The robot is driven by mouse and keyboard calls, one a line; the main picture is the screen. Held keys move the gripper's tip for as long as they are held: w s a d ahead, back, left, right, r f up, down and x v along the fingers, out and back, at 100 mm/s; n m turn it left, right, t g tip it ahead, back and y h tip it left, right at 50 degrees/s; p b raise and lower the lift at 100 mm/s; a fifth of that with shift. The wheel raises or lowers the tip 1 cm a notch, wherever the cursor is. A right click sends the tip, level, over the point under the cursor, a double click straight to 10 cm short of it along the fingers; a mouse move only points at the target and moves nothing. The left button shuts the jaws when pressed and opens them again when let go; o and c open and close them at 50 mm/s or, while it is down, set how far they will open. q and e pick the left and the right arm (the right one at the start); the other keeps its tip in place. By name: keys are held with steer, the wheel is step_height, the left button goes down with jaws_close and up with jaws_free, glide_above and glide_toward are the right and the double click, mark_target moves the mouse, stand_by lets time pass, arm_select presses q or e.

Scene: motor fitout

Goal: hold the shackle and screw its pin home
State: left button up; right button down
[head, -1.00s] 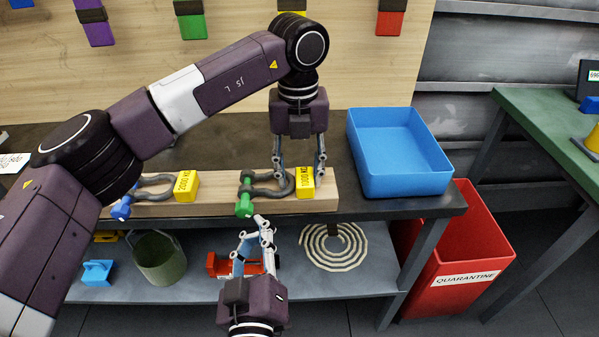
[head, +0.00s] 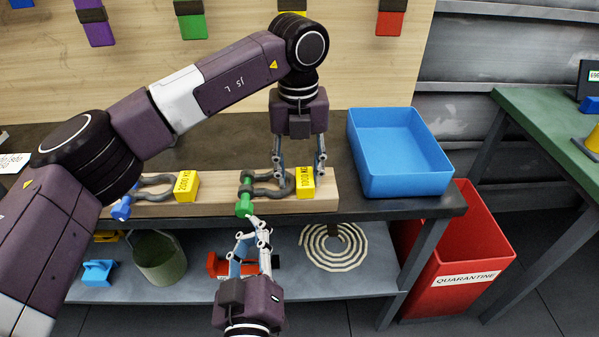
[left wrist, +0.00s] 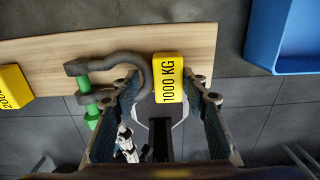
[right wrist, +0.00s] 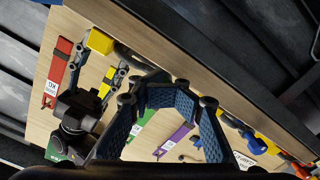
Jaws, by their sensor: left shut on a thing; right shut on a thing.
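The near shackle is grey with a green pin (head: 244,207) and lies on a wooden block. Its bow (head: 264,194) shows right of the pin, with a yellow 1000 KG tag (head: 305,184) beside it. My left gripper (head: 299,170) comes down from above, shut on the bow. In the left wrist view, the bow (left wrist: 128,58) curves between its fingers and the green pin (left wrist: 82,84) spans the two lugs. My right gripper (head: 251,225) reaches from below and is shut on the pin's near green end; the contact itself is small and partly hidden.
A second shackle (head: 153,187) with a blue pin and yellow tag lies left on the block (head: 215,207). A blue bin (head: 400,160) stands right on the bench. The lower shelf holds a bucket (head: 160,262) and coiled rope (head: 332,247). A red quarantine bin (head: 465,240) stands right.

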steer(key=shift+w+a, duration=0.2)
steer(key=shift+a, duration=0.7)
stand_by(0.4)
steer(key=shift+f, duration=0.1)
steer(key=s, duration=0.6)
steer(key=shift+s+f, duration=0.2)
steer(key=shift+f, duration=0.25)
steer(key=c, duration=2.6)
jaws_free()
steer(key=shift+s+d+r, duration=0.25)
steer(key=shift+d, duration=0.4)
steer(key=shift+s+d+r, duration=0.2)
steer(key=shift+d+r, duration=0.05)
steer(key=shift+d, duration=0.35)
jaws_close()
steer(key=w, duration=0.7)
